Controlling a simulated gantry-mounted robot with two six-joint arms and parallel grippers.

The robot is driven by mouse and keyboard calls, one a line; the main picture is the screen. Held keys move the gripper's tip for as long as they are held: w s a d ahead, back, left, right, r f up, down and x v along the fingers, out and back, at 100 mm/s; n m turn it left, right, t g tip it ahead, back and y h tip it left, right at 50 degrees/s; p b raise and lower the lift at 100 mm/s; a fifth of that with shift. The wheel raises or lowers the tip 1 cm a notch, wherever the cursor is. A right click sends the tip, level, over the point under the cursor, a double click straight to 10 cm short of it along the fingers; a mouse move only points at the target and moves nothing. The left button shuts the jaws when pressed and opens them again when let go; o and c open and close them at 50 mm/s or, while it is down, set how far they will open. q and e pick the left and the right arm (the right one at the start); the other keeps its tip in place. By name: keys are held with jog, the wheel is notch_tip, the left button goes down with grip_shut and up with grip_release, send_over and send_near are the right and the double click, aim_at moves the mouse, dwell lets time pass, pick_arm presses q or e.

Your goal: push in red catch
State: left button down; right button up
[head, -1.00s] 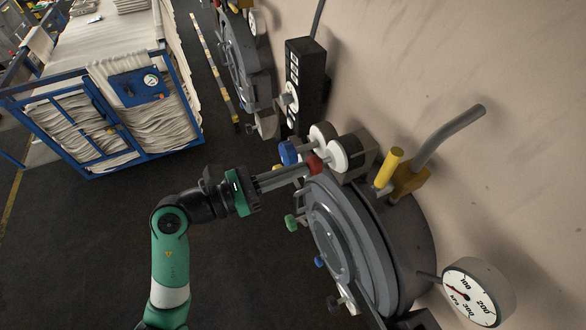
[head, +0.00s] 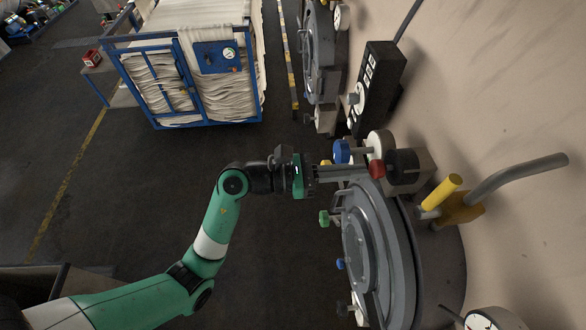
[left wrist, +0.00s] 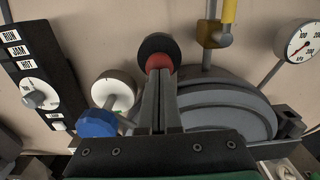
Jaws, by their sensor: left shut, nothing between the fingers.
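The red catch (head: 377,170) is a small red knob in front of a black round disc (head: 403,167), at the upper edge of the grey round vessel door. My left gripper (head: 368,171) is shut and empty, its fingertips up against the red catch or very close to it; contact cannot be told for sure. In the left wrist view the red catch (left wrist: 160,62) sits just past the tips of the shut fingers (left wrist: 160,74), with the black disc behind it. My right gripper is not in view.
A blue knob (head: 342,151) with a white disc (head: 380,146) sits close beside the fingers. A green knob (head: 324,218), a yellow handle (head: 442,192) and a black control box (head: 378,88) are near. A blue fabric cart (head: 190,70) stands on open floor.

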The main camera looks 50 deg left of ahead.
pick_arm(q)
jog(key=b+v, duration=0.1)
jog(key=v, duration=1.2)
jog(key=shift+b, duration=0.4)
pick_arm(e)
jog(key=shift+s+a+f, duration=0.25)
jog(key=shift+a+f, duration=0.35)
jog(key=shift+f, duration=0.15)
pick_arm(q)
jog(key=shift+s+a+r, duration=0.1)
